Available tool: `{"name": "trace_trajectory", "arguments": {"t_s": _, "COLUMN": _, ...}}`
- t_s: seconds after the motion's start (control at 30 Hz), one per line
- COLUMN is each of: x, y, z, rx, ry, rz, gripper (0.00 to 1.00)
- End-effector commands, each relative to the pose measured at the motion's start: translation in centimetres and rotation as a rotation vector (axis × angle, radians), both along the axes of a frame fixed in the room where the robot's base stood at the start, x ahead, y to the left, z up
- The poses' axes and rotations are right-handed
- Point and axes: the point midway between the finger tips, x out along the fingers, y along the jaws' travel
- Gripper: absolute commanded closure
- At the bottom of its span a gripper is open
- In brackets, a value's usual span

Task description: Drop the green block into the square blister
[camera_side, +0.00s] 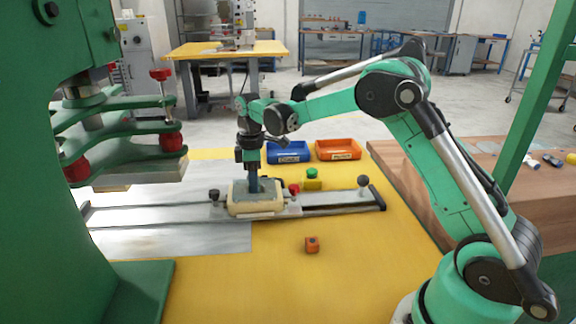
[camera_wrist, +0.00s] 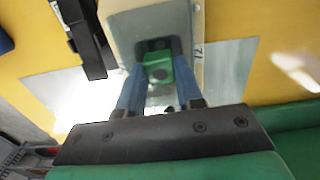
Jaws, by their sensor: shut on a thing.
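My gripper (camera_side: 253,187) points straight down over the cream fixture (camera_side: 238,211) on the slide rail, its fingertips at or just inside the blister in it. In the wrist view, my gripper's blue fingers (camera_wrist: 157,72) are shut on the green block (camera_wrist: 158,71), one on each side. The pale, clear-looking blister (camera_wrist: 128,52) surrounds the fingertips there. In the side view the block is hidden by the fingers and the blister wall. I cannot tell whether the block touches the blister floor.
An orange block (camera_side: 312,244) lies on the yellow table in front of the rail. A blue bin (camera_side: 288,152) and an orange bin (camera_side: 338,150) stand behind. A green button on a yellow box (camera_side: 312,180) is right of the fixture. The green press (camera_side: 125,150) stands at left.

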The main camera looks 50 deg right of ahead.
Motion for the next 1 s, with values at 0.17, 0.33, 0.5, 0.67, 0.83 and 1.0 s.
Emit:
{"name": "trace_trajectory", "arguments": {"t_s": 0.17, "x": 0.00, "y": 0.00, "z": -0.39, "rx": 0.000, "ry": 0.000, "rz": 0.000, "gripper": 1.00}}
{"name": "trace_trajectory", "arguments": {"t_s": 0.33, "x": 0.00, "y": 0.00, "z": -0.71, "rx": 0.000, "ry": 0.000, "rz": 0.000, "gripper": 1.00}}
{"name": "trace_trajectory", "arguments": {"t_s": 0.5, "x": -0.01, "y": 0.01, "z": -0.60, "rx": 0.000, "ry": 0.000, "rz": 0.000, "gripper": 1.00}}
{"name": "trace_trajectory", "arguments": {"t_s": 0.67, "x": -0.01, "y": 0.01, "z": -0.54, "rx": 0.000, "ry": 0.000, "rz": 0.000, "gripper": 1.00}}
{"name": "trace_trajectory", "arguments": {"t_s": 0.83, "x": -0.01, "y": 0.00, "z": -0.54, "rx": 0.000, "ry": 0.000, "rz": 0.000, "gripper": 0.41}}
{"name": "trace_trajectory", "arguments": {"t_s": 1.0, "x": -0.01, "y": 0.00, "z": -0.54, "rx": 0.000, "ry": 0.000, "rz": 0.000, "gripper": 0.54}}
